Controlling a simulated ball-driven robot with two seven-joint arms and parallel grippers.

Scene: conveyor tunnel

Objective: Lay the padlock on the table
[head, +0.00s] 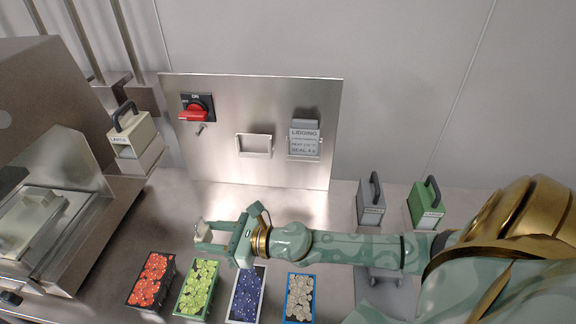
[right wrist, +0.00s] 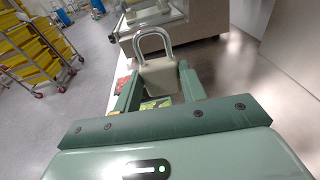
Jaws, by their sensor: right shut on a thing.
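The padlock (right wrist: 160,76) has a pale beige body and a grey metal shackle pointing up in the right wrist view. My right gripper (right wrist: 160,90) is shut on its body, one finger on each side. In the head view the right gripper (head: 204,236) holds the padlock (head: 202,229) above the steel table (head: 190,195), behind the row of punnets. How far it is above the table I cannot tell. My left gripper is not in view.
Punnets of red (head: 150,283), green (head: 197,290), blue (head: 247,296) and pale pieces (head: 299,298) line the front. A steel panel with a red switch (head: 194,110) stands behind. Grey (head: 371,203) and green (head: 426,206) handled blocks stand right. A machine (head: 50,140) is left.

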